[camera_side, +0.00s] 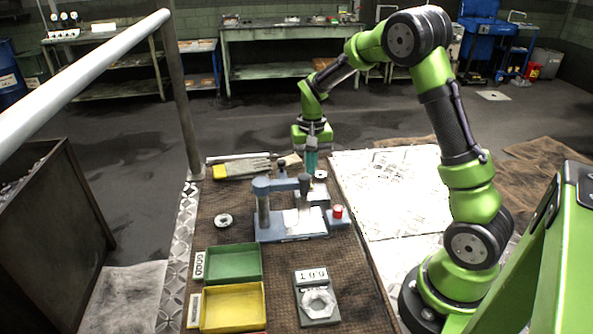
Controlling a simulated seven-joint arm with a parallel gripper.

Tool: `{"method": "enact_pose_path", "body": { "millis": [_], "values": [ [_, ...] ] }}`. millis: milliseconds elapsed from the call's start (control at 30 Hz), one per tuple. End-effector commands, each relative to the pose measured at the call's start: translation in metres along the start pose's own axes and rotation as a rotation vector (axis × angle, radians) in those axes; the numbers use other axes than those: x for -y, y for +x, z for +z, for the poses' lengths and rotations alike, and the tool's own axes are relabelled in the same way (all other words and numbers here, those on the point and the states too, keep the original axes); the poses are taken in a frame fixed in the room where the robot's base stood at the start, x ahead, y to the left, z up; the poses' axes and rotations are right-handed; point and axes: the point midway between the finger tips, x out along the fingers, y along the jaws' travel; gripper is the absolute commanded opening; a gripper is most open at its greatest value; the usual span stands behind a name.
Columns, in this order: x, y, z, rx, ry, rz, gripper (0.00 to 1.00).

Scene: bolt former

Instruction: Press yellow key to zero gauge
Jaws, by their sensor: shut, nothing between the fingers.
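My gripper (312,170) points down at the far end of the bench, with its fingers shut and empty. It is just behind a blue-grey gauge stand (265,212), which has a post, an overhanging arm and a flat base. A small round white-faced part (321,174) shows right beside the fingertips. A small box with a red button (338,212) sits at the right of the base. I cannot make out a yellow key; it may be hidden by the gripper or too small to tell. I cannot tell whether the fingertips touch anything.
A green tray (234,281) and a yellow tray (205,308) lie at the front left. A plate with a hex nut shape (318,307) lies front right. A metal ring (223,220) lies left of the stand.

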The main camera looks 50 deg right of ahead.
Motion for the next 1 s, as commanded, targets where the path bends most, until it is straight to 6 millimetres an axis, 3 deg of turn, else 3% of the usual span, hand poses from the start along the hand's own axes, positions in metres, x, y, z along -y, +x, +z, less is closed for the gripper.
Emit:
{"method": "enact_pose_path", "body": {
  "millis": [533,1000],
  "values": [
    [0.000,-0.044,0.000,-0.002,0.000,-0.001,0.00],
    [-0.001,-0.049,0.001,0.000,0.001,-0.001,0.00]
  ]
}}
